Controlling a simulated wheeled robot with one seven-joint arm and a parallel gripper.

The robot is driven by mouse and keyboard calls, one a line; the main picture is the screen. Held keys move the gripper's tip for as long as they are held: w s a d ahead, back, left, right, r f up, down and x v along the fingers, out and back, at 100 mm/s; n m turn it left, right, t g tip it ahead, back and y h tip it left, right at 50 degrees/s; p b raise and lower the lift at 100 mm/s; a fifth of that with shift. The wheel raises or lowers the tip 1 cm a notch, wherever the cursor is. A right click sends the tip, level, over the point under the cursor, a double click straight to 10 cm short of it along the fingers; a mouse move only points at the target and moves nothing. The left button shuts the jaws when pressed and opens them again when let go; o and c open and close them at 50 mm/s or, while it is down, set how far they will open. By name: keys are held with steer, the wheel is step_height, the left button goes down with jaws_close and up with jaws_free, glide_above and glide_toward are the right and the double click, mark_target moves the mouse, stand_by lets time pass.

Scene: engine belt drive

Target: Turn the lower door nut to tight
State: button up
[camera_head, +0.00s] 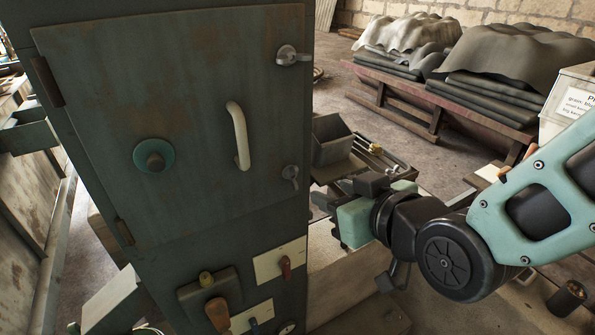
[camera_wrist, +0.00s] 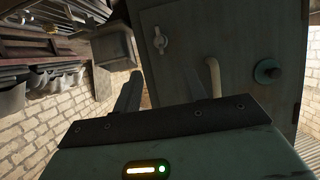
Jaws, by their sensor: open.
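The lower door nut (camera_head: 291,173) is a small grey metal wing nut at the lower right edge of the green cabinet door (camera_head: 190,105); its wing hangs roughly upright, pointing down. It also shows in the wrist view, which looks turned upside down, as a pale wing nut (camera_wrist: 160,40). The upper door nut (camera_head: 290,55) has its wing lying roughly sideways. My gripper (camera_head: 327,200) is open and empty, just right of and below the lower nut in the head view, apart from it. In the wrist view the dark fingers stand apart below the nut.
A pale curved handle (camera_head: 239,135) and a round teal knob (camera_head: 154,156) stick out from the door. A lower panel has a red switch (camera_head: 285,267) and an orange-brown handle (camera_head: 217,313). A grey bin (camera_head: 333,142) stands behind my gripper. Covered stacks (camera_head: 490,75) lie farther back.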

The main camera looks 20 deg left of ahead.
mark_target(293, 176)
steer(key=p+x, duration=0.4)
steer(key=x, duration=0.9)
steer(key=shift+w+a+f+p, duration=0.2)
steer(key=shift+f+p, duration=0.05)
steer(key=shift+p, duration=0.1)
jaws_close()
